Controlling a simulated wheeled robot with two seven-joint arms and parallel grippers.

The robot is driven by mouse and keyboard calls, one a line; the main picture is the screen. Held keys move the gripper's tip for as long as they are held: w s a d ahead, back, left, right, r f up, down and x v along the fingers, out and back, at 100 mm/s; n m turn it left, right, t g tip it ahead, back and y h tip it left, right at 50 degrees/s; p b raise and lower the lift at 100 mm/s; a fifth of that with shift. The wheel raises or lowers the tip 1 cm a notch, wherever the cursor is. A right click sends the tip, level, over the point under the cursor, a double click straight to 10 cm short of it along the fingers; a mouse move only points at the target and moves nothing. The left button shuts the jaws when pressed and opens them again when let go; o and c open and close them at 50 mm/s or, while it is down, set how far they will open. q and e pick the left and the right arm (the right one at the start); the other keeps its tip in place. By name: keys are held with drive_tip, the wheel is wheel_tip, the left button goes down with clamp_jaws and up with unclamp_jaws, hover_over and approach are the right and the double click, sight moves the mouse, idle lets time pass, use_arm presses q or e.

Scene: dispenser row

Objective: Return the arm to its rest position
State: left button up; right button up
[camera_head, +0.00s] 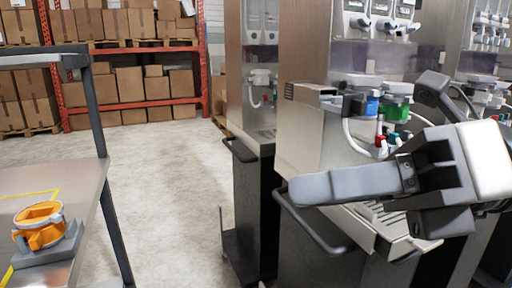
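My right arm comes in from the right edge in front of the dispenser row. My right gripper (345,184) shows as a long grey finger part pointing left, in front of the nearest dispenser (305,130) and above its drip tray (405,240). I see nothing held at its tip. From this side I cannot tell whether the fingers are apart or together. My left arm and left gripper are not in view.
A steel table (88,185) at the left carries an orange ring-shaped part on a grey base (60,250). Dispensers with dark handles (312,225) fill the right. Racks with cardboard boxes (140,90) stand behind. The concrete floor (165,165) between is clear.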

drive_tip(key=w+d+f+m+t+h+p, duration=0.1)
drive_tip(key=w+d+f+m+t+h, duration=0.15)
drive_tip(key=w+f+m+t, duration=0.6)
drive_tip(key=d+f+m+t+h, duration=0.1)
drive_tip(key=d+m+t, duration=0.3)
drive_tip(key=m, duration=1)
drive_tip(key=w+d+f+m+t+h+p, duration=0.1)
drive_tip(key=w+f+m+t, duration=0.3)
drive_tip(key=m+t, duration=0.5)
drive_tip(key=s+d+f+m+g+h, duration=0.1)
drive_tip(key=s+f+m+g+h, duration=0.25)
drive_tip(key=f, duration=0.55)
drive_tip(key=d+f+m+g+h, duration=0.1)
drive_tip(key=f+m+g+h, duration=0.25)
drive_tip(key=f+m, duration=0.4)
drive_tip(key=s+a+f+g, duration=0.1)
drive_tip(key=s+f+g, duration=0.4)
drive_tip(key=s+f, duration=0.4)
wheel_tip(320, 180, down, 4)
drive_tip(key=shift+a+f+m+h+p, duration=0.2)
drive_tip(key=shift+a+m+h+p, duration=0.05)
drive_tip(key=shift+m+h+p, duration=0.2)
